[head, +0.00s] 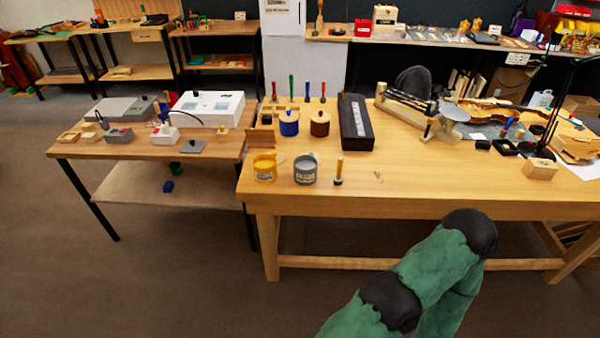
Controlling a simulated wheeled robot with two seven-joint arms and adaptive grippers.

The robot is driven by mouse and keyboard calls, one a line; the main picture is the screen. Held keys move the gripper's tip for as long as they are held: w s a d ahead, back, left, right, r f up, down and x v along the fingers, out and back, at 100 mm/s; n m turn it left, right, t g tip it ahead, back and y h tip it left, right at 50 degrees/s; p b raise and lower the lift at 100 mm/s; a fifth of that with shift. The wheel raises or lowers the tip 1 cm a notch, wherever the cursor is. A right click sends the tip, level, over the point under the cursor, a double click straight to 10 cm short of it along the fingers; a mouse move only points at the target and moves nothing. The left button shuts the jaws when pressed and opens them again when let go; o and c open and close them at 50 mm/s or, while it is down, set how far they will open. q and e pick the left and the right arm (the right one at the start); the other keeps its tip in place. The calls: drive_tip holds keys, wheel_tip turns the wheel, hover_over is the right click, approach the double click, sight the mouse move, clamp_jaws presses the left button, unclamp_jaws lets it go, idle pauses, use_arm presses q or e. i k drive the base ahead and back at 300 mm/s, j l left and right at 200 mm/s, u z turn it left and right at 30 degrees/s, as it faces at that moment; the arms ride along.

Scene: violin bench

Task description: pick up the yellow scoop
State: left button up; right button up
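A yellow cup-shaped thing (264,168) stands at the front left corner of the wooden bench (420,185). It has a label on its front and a pale round piece at its right side. It looks like the yellow scoop, but it is too small to be sure. A similar grey one (305,170) stands just to its right, a small gap apart. Neither of my grippers is in view. Only green and black links of one of my arms show at the lower right, in front of the bench and well away from the yellow thing.
A blue pot (289,124) and a brown pot (319,124) stand behind. An upright tool with a wooden handle (339,172) is right of the grey cup. A long black case (355,122) lies farther back. The bench's front middle is mostly clear.

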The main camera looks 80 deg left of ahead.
sight(339, 179)
drive_tip(key=u, duration=2.35)
drive_tip(key=k+j+u, duration=0.2)
drive_tip(key=k+j, duration=0.2)
drive_tip(key=j, duration=0.25)
drive_tip(key=i+l+u, duration=0.15)
drive_tip(key=u, duration=0.25)
drive_tip(key=l+u, duration=0.45)
drive_tip(key=i+l+u, duration=0.1)
drive_tip(key=l+u, duration=0.15)
drive_tip(key=u, duration=0.15)
